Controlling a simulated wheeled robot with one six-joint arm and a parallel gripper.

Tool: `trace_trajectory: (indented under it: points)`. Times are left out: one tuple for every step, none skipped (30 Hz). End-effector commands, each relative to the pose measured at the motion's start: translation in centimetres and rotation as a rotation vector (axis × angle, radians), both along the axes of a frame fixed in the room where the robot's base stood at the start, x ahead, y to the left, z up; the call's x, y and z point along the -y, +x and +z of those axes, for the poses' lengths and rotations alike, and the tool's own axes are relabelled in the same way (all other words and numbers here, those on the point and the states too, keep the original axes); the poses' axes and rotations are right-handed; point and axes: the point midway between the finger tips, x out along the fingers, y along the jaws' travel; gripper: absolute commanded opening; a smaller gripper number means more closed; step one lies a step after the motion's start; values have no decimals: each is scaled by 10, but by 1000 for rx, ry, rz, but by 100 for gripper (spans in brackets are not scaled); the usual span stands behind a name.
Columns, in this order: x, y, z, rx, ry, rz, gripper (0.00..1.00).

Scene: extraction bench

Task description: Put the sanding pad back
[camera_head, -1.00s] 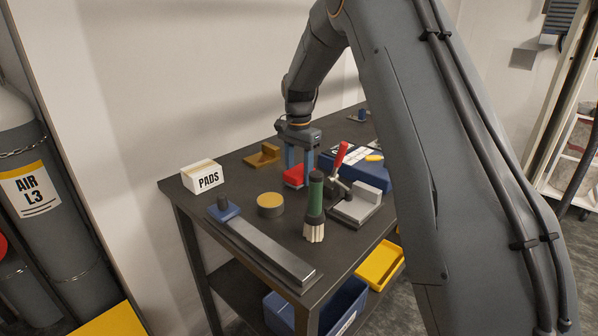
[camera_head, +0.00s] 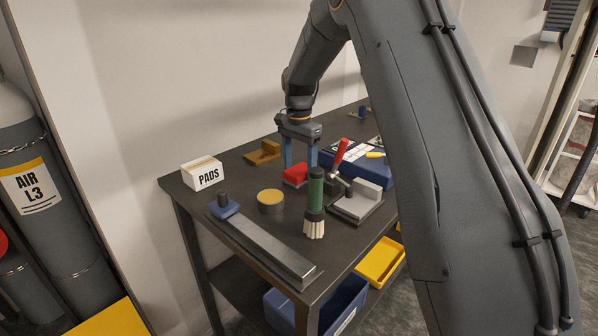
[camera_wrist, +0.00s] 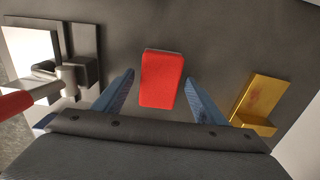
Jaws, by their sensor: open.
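A red rectangular pad (camera_head: 295,175), which looks like the sanding pad, lies flat on the dark bench. In the wrist view the red pad (camera_wrist: 162,80) shows whole, in line with the gap between the fingers. My gripper (camera_head: 299,166) is open and empty just above the pad, its blue fingers pointing down. Both open fingers (camera_wrist: 160,74) also show in the wrist view, one on each side of the pad. A white box marked PADS (camera_head: 203,174) stands at the bench's left end.
A round tan-topped disc (camera_head: 270,200), a green-handled brush (camera_head: 315,195), a long metal bar (camera_head: 265,245) and a red-handled clamp (camera_head: 358,203) stand in front. A brown-yellow angle piece (camera_head: 263,153) is behind left. A blue case (camera_head: 375,178) is to the right.

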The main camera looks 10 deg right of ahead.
Motion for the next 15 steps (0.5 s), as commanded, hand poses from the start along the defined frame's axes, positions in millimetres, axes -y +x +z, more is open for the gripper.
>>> trace_trajectory:
  points:
    - [0,1,7,4,0,0,65]
    - [0,1,13,4,1,0,65]
    - [0,2,20,5,0,0,65]
    - [0,2,26,4,0,0,65]
    - [0,2,33,6,0,0,65]
    - [0,2,42,5,0,0,65]
    - [0,2,48,5,0,0,65]
    - [0,2,54,5,0,0,65]
    - [0,1,62,4,0,0,65]
    - [0,1,68,4,0,0,65]
    - [0,2,73,4,1,0,65]
    - [0,1,80,4,0,0,65]
    - [0,1,85,4,0,0,65]
    - [0,1,89,2,0,0,65]
    - [0,1,94,2,0,0,65]
